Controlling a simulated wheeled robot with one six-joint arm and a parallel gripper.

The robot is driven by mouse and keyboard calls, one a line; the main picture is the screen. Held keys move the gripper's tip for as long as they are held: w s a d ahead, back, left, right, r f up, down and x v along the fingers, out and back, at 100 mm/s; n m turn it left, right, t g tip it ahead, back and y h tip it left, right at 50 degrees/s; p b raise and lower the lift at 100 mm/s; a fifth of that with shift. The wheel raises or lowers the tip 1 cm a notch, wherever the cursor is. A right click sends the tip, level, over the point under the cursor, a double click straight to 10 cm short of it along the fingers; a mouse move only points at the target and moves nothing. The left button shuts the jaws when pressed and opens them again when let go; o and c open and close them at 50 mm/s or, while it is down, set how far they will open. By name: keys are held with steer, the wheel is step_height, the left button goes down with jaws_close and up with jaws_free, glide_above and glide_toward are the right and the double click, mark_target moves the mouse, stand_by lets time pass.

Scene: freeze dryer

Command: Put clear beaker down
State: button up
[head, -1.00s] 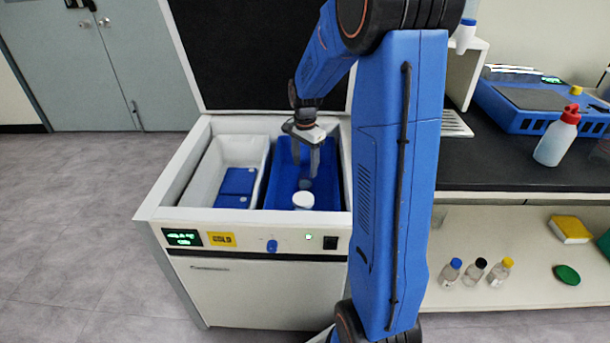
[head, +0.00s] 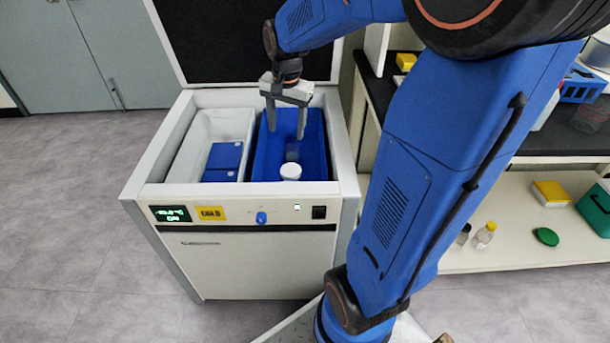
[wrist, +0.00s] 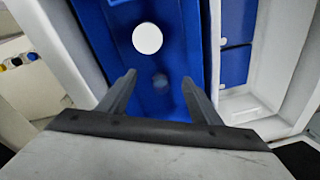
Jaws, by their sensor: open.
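A faint clear beaker (head: 292,153) stands in the blue bin (head: 318,150) of the open freeze dryer, just behind a white-topped container (head: 291,172). In the wrist view the beaker (wrist: 160,82) is a dim, see-through round shape below the white round top (wrist: 147,38). My gripper (head: 286,136) points down over the blue bin with its two fingers spread and nothing between them. In the wrist view the open fingers (wrist: 158,78) flank the line to the beaker, which appears apart from them. The beaker's edges are hard to make out.
A white bin (head: 247,122) with blue boxes (head: 224,156) sits left of the blue bin. The dryer's pale rim (head: 155,150) surrounds both, and its dark lid stands open behind. A shelf with bottles and a green lid (head: 545,237) is at right.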

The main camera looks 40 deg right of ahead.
steer(key=s+a+r+n+t, duration=0.1)
steer(key=s+a+n, duration=0.3)
steer(key=s, duration=0.7)
steer(key=s+a+r+n+t, duration=0.2)
steer(key=s+a+n, duration=0.3)
steer(key=s, duration=0.6)
steer(key=shift+n, duration=1.1)
steer(key=shift+s+a, duration=0.1)
steer(key=shift+s, duration=0.1)
